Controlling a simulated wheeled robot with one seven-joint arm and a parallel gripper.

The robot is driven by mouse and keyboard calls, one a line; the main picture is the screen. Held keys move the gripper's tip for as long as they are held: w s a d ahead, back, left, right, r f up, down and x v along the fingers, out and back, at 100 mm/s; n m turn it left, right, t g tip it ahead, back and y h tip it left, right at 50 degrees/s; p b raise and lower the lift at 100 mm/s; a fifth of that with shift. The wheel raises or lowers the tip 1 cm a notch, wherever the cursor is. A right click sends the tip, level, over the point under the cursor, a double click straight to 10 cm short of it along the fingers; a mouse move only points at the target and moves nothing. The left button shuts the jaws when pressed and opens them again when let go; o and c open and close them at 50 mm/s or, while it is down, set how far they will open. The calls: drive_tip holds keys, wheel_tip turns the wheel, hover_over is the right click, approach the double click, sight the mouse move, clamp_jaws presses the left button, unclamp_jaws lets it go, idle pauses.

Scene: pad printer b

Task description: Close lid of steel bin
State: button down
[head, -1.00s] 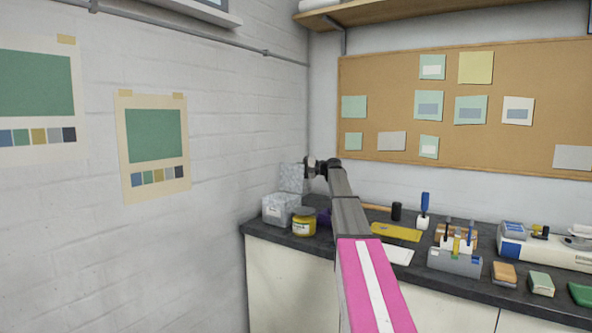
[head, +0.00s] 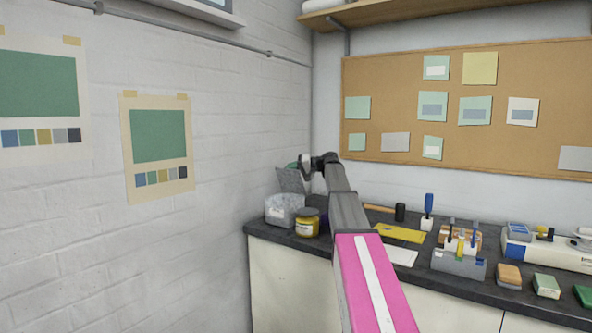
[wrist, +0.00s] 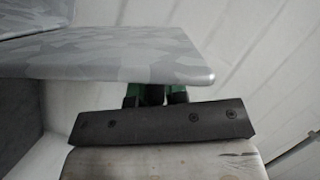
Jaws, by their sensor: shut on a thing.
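The steel bin (head: 285,211) is a mottled grey box at the back left corner of the counter. Its lid (head: 289,180) stands raised and tilted above it. In the wrist view the lid (wrist: 120,60) is a mottled grey plate crossing in front of my gripper. My gripper (head: 296,165) is at the lid's upper edge, with a bit of green finger showing behind it. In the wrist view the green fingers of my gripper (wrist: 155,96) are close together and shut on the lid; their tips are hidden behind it.
The brick wall (head: 235,140) is close on the left. A yellow plate (head: 399,233) and a grey tool holder (head: 459,262) lie further right on the counter.

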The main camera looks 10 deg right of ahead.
sight(284, 177)
drive_tip(key=s+a+f+n+h, duration=0.1)
drive_tip(key=s+a+n+t+h, duration=0.1)
drive_tip(key=s+a+n, duration=0.1)
drive_tip(key=s+a+f+n, duration=0.1)
drive_tip(key=shift+s+a+f+n+h, duration=0.15)
drive_tip(key=shift+s+f+n+h, duration=0.15)
drive_tip(key=shift+h, duration=0.1)
drive_tip(key=shift+s+a+f+n+t+h, duration=0.25)
drive_tip(key=shift+s+a+f+n, duration=0.15)
drive_tip(key=shift+f, duration=0.25)
drive_tip(key=shift+s+a+f+n+t+h, duration=0.15)
drive_tip(key=shift+s+a+f+n+t, duration=0.2)
drive_tip(key=shift+f, duration=0.3)
drive_tip(key=shift+a, duration=0.1)
drive_tip(key=c, duration=1.2)
unclamp_jaws()
drive_tip(key=shift+o, duration=0.2)
drive_tip(key=v, duration=1)
drive_tip(key=shift+s+d+r, duration=0.15)
drive_tip(key=shift+d+r, duration=0.05)
drive_tip(key=shift+d, duration=0.15)
